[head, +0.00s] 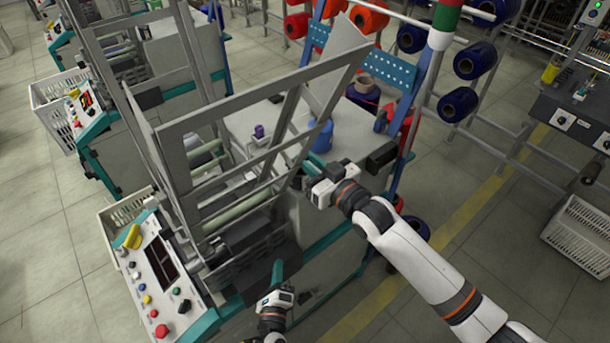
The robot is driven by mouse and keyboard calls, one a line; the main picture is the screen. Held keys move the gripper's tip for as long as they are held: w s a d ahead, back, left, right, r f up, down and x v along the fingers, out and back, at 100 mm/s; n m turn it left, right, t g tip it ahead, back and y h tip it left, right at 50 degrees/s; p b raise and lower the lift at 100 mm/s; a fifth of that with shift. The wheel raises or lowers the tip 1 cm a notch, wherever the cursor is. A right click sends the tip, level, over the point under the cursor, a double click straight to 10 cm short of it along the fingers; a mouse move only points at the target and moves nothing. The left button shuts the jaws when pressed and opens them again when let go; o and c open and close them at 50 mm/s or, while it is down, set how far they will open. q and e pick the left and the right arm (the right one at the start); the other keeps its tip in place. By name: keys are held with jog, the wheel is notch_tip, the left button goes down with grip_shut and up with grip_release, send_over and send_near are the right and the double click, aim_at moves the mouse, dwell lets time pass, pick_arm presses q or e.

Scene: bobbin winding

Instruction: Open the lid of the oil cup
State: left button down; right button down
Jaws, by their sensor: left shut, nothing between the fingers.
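I cannot make out the oil cup or its lid with certainty. A small purple piece (259,131) stands upright on the winding machine (240,115), behind the grey frame; it is too small to tell whether it is a lid. My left gripper (277,270) is low in front of the machine, right of the control panel, shut and empty, apart from the purple piece. My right gripper (313,166) is at the machine's right side, by the frame's right edge. Its fingers are too small and partly covered to tell open from shut.
The tilted grey frame (250,95) rises over the machine top. A blue spool (320,135) stands on the top near my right gripper. The control panel (160,275) with buttons is at the lower left. A blue perforated rack (390,68) with bobbins stands behind.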

pick_arm(q)
jog(key=w+d+r+m+t+h, duration=0.1)
jog(key=d+r+m+t+h, duration=0.25)
jog(key=r, duration=0.45)
jog(key=d+r+m+t+h, duration=0.2)
jog(key=d+r+h, duration=0.15)
jog(key=r, duration=0.45)
pick_arm(e)
jog(key=shift+w+r, duration=0.1)
jog(key=shift+r, duration=0.2)
pick_arm(q)
jog(key=w+r, duration=0.8)
jog(key=w, duration=0.1)
jog(key=shift+w+d, duration=0.25)
jog(key=shift+w, duration=0.15)
pick_arm(e)
jog(key=shift+f, duration=0.1)
pick_arm(q)
jog(key=shift+n, duration=0.35)
